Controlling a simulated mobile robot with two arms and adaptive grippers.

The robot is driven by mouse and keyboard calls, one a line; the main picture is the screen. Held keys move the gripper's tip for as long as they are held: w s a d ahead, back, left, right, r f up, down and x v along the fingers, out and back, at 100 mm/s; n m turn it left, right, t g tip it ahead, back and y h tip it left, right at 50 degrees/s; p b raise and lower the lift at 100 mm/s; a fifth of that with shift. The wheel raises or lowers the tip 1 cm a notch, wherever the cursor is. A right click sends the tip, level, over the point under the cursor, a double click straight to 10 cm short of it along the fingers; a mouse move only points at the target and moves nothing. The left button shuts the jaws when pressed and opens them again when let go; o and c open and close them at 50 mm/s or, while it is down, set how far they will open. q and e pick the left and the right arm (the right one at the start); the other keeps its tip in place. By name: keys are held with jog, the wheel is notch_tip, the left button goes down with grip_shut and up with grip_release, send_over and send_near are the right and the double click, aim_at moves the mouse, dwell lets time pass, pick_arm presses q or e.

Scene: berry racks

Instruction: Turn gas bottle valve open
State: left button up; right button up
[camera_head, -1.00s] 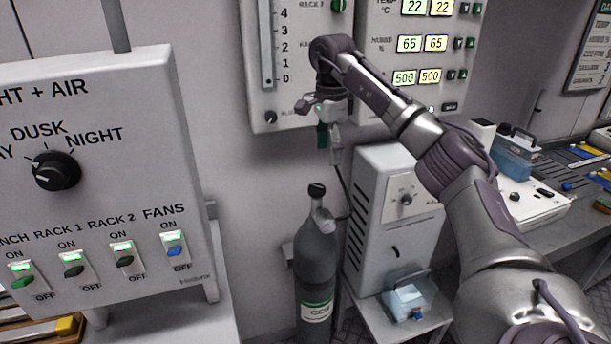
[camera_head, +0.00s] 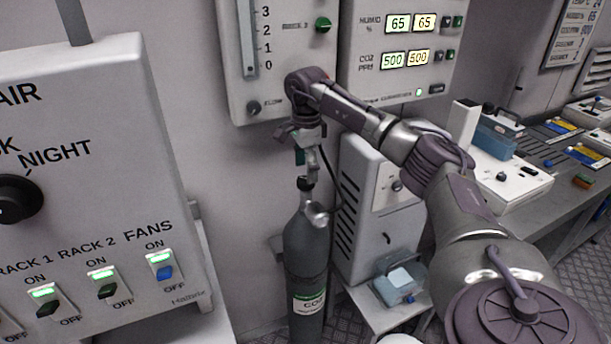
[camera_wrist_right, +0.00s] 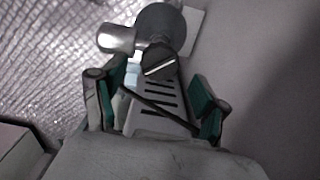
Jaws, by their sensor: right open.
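A grey gas bottle (camera_head: 307,262) with a green and white label stands upright on the floor against the wall. Its dark valve knob (camera_head: 305,183) sits on top, with a metal fitting pointing to the right. My right gripper (camera_head: 306,165) points down just above the knob. In the right wrist view the valve knob (camera_wrist_right: 159,62) with a pale line across it shows beyond and between the open green-padded fingers (camera_wrist_right: 160,105); they do not appear to hold it. The left gripper is not in view.
A white vented cabinet (camera_head: 372,195) stands right of the bottle, with a blue-grey box (camera_head: 400,285) on a low shelf before it. A switch panel (camera_head: 100,190) takes up the left. Wall panels (camera_head: 400,45) hang behind my right arm.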

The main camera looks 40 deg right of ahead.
aim_at(306, 183)
notch_tip(306, 183, down, 2)
jog(key=shift+s, duration=0.1)
jog(key=shift+f, duration=0.4)
jog(key=c, duration=1.2)
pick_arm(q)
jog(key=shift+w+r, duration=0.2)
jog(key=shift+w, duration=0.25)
pick_arm(e)
jog(key=shift+o, duration=0.2)
